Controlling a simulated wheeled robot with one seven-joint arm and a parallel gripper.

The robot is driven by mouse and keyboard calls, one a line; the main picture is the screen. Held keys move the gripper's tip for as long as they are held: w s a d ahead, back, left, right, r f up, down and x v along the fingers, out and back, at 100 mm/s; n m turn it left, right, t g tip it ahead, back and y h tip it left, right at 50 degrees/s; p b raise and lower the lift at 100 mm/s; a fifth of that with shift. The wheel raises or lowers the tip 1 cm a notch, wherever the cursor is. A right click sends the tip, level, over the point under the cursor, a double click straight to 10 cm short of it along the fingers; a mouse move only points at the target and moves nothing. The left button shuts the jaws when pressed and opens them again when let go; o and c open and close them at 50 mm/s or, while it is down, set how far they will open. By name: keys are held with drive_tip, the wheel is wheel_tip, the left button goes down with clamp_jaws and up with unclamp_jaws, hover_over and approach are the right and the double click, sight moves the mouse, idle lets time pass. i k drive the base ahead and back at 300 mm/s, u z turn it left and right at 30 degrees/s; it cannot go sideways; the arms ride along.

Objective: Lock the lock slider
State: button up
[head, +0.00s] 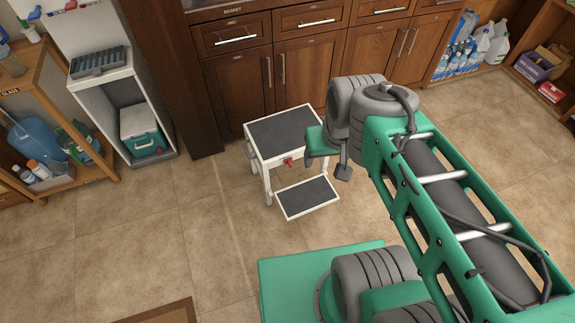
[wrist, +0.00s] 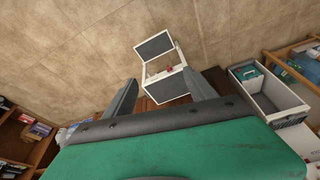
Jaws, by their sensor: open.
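A white step stool (head: 283,133) with dark grey treads stands on the tiled floor in front of the cabinets. A small red piece, apparently the lock slider (head: 288,162), sits on the stool's front between the upper tread and the lower step (head: 306,197). In the wrist view the red slider (wrist: 169,70) shows small and distant, between my fingers in the picture. My gripper (wrist: 160,77) is open and empty. In the head view it is at the stool's right side, apart from the red slider, and part of it is hidden behind my wrist.
Wooden cabinets (head: 305,75) stand behind the stool. A white unit (head: 145,115) holding a teal-and-white cooler (head: 142,131) is at left, beside a wooden shelf (head: 92,178) with bottles. Water bottles (head: 456,58) stand at back right. Floor left of the stool is clear.

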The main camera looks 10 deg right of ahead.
sight(289, 161)
drive_tip(key=u, duration=3.3)
drive_tip(key=k, duration=0.75)
drive_tip(key=z, duration=0.75)
drive_tip(key=i, duration=0.5)
drive_tip(key=z, duration=0.05)
